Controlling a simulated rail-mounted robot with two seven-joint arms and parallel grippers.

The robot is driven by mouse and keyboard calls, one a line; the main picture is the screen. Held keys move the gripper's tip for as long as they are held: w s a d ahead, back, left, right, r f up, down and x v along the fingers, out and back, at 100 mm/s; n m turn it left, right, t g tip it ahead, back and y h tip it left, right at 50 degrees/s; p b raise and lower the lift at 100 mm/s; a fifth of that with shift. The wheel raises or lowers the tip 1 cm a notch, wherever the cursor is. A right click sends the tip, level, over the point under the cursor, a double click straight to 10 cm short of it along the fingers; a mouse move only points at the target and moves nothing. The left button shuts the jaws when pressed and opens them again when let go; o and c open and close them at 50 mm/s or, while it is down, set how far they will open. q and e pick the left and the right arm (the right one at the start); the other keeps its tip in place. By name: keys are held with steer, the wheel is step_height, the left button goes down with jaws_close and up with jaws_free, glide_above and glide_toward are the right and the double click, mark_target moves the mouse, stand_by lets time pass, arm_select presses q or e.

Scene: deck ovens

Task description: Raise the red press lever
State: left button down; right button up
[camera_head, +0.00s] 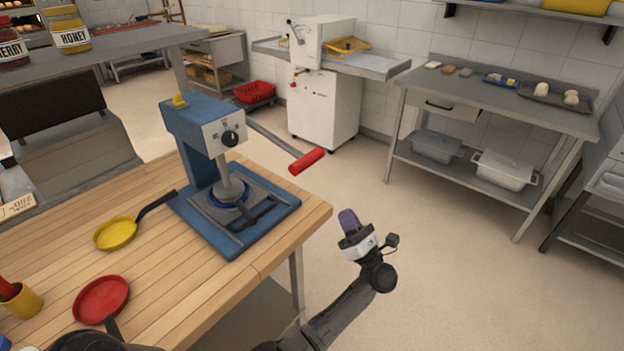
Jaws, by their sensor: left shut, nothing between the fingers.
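The blue press (205,125) stands on the wooden table, with a grey head, a black knob and a round plunger down at its base plate. Its lever is a grey rod running from the head down to the right, ending in a red grip (307,161) that appears beyond the table's right edge. My left gripper (348,218) is below and right of the red grip in the picture, apart from it, pointing up. Its purple fingers are together with nothing between them. My right gripper is not in view.
A yellow pan (116,233) and a red pan (101,299) lie on the wooden table (185,300), left of the press. A yellow cup (22,301) stands at the left edge. The floor right of the table is open around my left gripper.

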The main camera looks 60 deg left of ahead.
arm_select(q)
steer(key=s+n+g, duration=0.1)
steer(key=n+g, duration=0.1)
steer(key=s+n+g+h, duration=0.1)
steer(key=n+g, duration=0.1)
steer(key=n, duration=0.1)
steer(key=s+n+g, duration=0.1)
steer(key=n+g, duration=0.1)
steer(key=shift+s+d+f+h, duration=0.1)
steer(key=shift+s+f+h, duration=0.15)
steer(key=shift+h, duration=0.15)
steer(key=shift+n, duration=0.3)
steer(key=d+r+p+x, duration=0.1)
steer(key=r+x, duration=0.1)
steer(key=x, duration=1)
steer(key=shift+w+r+p, duration=0.25)
steer(key=shift+r+p, duration=0.05)
steer(key=shift+r, duration=0.15)
